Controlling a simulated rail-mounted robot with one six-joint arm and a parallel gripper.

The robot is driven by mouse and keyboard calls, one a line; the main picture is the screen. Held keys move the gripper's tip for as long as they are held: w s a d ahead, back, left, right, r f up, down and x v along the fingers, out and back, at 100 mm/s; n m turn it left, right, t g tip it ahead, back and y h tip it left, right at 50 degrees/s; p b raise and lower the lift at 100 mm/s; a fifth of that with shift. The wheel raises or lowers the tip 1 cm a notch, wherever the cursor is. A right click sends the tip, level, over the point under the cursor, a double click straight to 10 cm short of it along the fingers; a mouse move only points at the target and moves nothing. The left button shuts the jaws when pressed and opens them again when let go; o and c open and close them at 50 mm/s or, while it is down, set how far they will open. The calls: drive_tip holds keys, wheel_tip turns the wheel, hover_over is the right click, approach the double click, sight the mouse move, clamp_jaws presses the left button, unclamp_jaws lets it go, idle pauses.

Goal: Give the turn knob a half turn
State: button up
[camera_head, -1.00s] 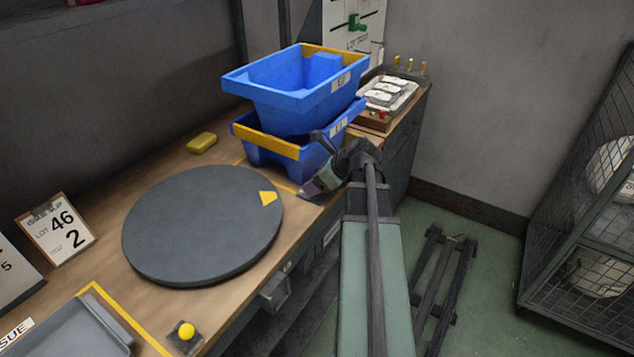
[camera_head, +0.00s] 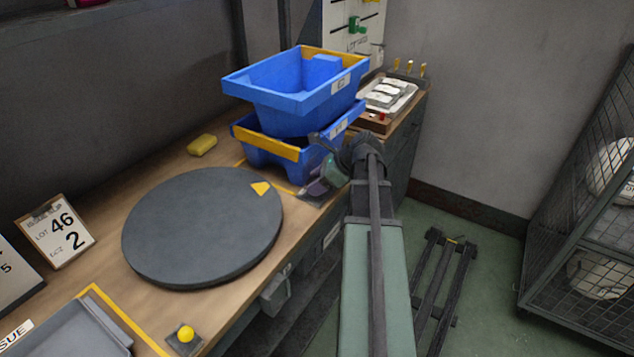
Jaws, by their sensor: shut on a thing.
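My gripper (camera_head: 316,189) is low at the bench's front edge, just right of the round turntable and in front of the stacked blue bins. It is shut on the turn knob, which is largely hidden by the jaws. A small dark plate (camera_head: 309,201) shows under the fingertips. The dark grey turntable (camera_head: 200,230) lies flat on the bench. Its yellow mark (camera_head: 260,188) is near the upper right rim.
Two stacked blue bins (camera_head: 290,103) stand close behind my gripper. A yellow block (camera_head: 202,145) lies behind the turntable. A yellow button (camera_head: 186,333) and a grey tray (camera_head: 70,335) are at the front left. A mesh cage (camera_head: 590,230) stands at the right.

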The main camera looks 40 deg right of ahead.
drive_tip(key=shift+w+n+g+y, duration=0.1)
drive_tip(key=shift+n+g+y, duration=0.55)
drive_tip(key=shift+n, duration=0.45)
drive_tip(key=o, duration=0.9)
drive_tip(key=shift+o, duration=0.2)
